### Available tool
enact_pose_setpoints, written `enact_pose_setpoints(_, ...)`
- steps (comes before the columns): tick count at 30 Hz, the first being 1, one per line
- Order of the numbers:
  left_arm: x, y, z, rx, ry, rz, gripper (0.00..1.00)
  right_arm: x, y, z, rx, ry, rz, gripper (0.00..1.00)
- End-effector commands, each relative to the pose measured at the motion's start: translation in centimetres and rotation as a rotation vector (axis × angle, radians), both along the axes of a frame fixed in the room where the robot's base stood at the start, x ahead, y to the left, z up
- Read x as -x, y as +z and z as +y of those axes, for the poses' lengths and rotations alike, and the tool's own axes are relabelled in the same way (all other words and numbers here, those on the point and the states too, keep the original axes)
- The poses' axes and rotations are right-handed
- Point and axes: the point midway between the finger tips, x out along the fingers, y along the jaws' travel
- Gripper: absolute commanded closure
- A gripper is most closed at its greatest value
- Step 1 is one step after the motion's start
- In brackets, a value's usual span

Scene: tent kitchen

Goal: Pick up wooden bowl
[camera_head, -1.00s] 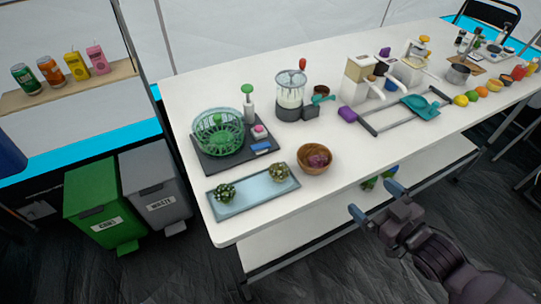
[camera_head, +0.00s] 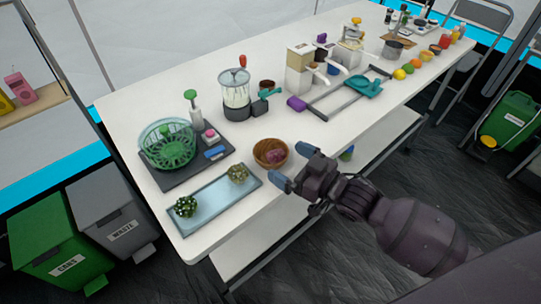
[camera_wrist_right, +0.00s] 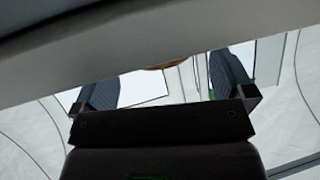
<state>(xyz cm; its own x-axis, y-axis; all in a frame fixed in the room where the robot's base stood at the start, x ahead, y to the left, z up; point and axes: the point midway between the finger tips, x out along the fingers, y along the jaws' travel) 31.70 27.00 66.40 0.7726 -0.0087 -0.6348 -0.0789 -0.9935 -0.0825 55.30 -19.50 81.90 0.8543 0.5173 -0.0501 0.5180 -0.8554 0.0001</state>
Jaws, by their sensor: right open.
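I cannot tell from this angle whether a finger touches the bowl. In the right wrist view the two fingers (camera_wrist_right: 167,80) are spread apart, and a small brown strip (camera_wrist_right: 160,67), likely the bowl's rim, shows between them. My left gripper is in neither view.
A light-blue tray (camera_head: 213,200) with two small succulents lies left of the bowl. Behind are a green wire basket (camera_head: 167,146) on a dark mat and a blender (camera_head: 235,95). Bare tabletop lies right of the bowl.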

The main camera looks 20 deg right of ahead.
Motion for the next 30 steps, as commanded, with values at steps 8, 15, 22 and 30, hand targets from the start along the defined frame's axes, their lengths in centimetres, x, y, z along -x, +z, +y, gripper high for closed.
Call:
enact_pose_setpoints(8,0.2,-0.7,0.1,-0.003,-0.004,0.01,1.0,-2.9,-0.1,1.7,-0.003,0.001,0.002,0.0)
enact_pose_setpoints(15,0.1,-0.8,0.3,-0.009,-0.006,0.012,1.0,-4.2,-0.1,2.4,0.0,0.001,0.001,0.0)
enact_pose_setpoints(22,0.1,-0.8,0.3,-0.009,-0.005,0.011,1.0,-4.2,0.0,2.4,0.0,0.001,0.0,0.03)
enact_pose_setpoints(30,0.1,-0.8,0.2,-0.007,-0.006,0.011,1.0,-4.2,0.0,2.4,-0.001,0.001,-0.001,0.35)
